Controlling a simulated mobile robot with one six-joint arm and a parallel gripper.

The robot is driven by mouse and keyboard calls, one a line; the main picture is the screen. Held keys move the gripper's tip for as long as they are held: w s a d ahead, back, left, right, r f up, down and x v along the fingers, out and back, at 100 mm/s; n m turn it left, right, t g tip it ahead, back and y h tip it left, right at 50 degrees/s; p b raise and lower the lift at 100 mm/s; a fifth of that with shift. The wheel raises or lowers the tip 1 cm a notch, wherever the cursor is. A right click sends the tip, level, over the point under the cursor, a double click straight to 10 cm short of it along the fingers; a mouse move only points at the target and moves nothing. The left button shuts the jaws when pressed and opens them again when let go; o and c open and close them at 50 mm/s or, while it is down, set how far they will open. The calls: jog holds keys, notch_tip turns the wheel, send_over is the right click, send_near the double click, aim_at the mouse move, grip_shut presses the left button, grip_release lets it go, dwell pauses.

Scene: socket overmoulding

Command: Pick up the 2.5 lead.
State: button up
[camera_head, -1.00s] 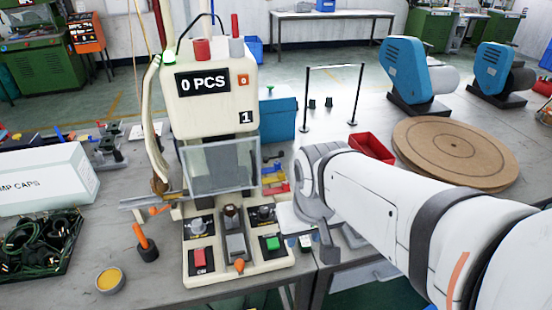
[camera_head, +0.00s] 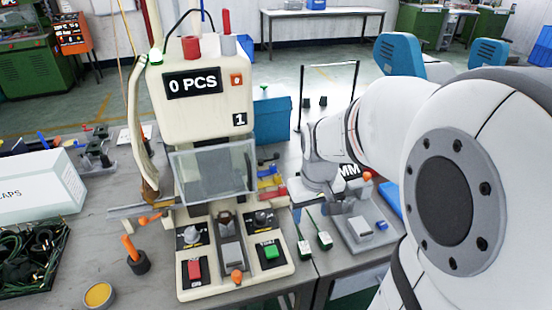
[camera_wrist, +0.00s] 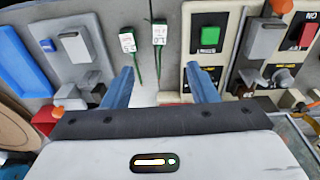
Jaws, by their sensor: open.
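Two short dark green leads with white tags lie side by side on the bench, right of the press: one lead (camera_head: 303,245) on the left and another (camera_head: 323,241) on the right. The wrist view shows both tagged leads, one (camera_wrist: 127,42) and the other (camera_wrist: 159,36). The tag print is too small to tell which is the 2.5 lead. My gripper (camera_wrist: 160,86) is open and empty, its two blue fingers apart. The leads' lower ends reach toward the gap between the fingers. In the head view my arm hides most of the gripper.
The press (camera_head: 203,120) with its green button (camera_head: 270,252) stands just left of the leads. A grey fixture (camera_head: 362,226) sits to their right. Colored bins (camera_head: 268,180) lie behind. A tray of green cables (camera_head: 30,258) is at far left.

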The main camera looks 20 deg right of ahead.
jog(key=g+b, duration=0.1)
send_near(316, 227)
jog(key=s, duration=0.3)
jog(key=shift+s+d+r+n, duration=0.1)
jog(key=shift+d+r+n, duration=0.1)
jog(key=shift+n, duration=0.1)
notch_tip(316, 227, down, 8)
jog(key=shift+d+f, duration=0.1)
jog(key=shift+d, duration=0.05)
jog(key=shift+c, duration=0.5)
jog(key=c, duration=1)
